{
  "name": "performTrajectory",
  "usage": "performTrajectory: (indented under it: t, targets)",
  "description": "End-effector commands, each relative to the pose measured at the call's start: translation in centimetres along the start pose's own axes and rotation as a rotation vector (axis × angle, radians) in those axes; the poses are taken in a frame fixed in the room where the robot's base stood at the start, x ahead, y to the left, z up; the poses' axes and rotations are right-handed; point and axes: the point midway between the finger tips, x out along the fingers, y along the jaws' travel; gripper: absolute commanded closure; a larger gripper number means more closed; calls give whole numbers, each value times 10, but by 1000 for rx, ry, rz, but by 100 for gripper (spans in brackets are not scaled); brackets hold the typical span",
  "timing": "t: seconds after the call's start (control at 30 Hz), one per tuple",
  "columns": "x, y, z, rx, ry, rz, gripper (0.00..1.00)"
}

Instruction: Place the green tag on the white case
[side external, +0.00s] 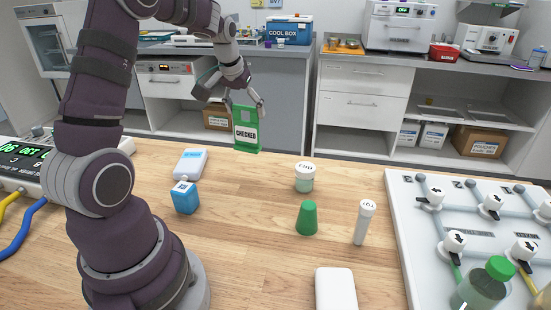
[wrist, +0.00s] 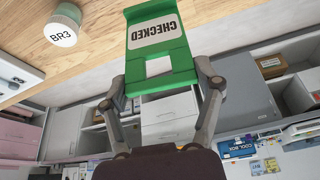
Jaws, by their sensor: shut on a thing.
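The green tag (side external: 246,145), with a white label reading CHECKED, hangs upright from my gripper (side external: 245,106) above the far part of the wooden table. My gripper is shut on its upper end. In the wrist view the tag (wrist: 143,60) appears between the two fingers of my gripper (wrist: 162,88), clear of the table. The white case (side external: 335,288) lies flat at the table's front edge, partly cut off by the frame. The tag is well behind it and to its left, apart from it. The case does not show in the wrist view.
A blue block (side external: 185,198) and pale box (side external: 190,163) are left. A valve board (side external: 408,210) is right. Table around the case is bare.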

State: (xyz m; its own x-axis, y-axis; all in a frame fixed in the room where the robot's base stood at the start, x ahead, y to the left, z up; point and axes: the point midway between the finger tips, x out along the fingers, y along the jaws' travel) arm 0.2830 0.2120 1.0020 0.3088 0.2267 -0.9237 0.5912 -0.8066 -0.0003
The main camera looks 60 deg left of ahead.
Motion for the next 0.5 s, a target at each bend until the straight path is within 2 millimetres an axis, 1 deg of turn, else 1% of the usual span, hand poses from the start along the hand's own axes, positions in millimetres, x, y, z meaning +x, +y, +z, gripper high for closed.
performTrajectory:
  t: [0.07, 0.17, 0.27, 0.3, 0.37, 0.4, 0.47, 0.5]
  targets:
    - [-12, 2, -6, 4, 4, 2, 67]
    - [-21, 15, -6, 46, 1, 21, 67]
    - [-27, 46, 0, 146, -2, 67, 67]
    - [-30, 62, 4, 199, -2, 91, 67]
    - [-35, 87, 13, 287, -2, 129, 67]
    - [-39, 104, 21, 351, -3, 157, 67]
    - [-47, 132, 36, 457, -3, 203, 67]
    - [-53, 150, 47, 531, -3, 234, 67]
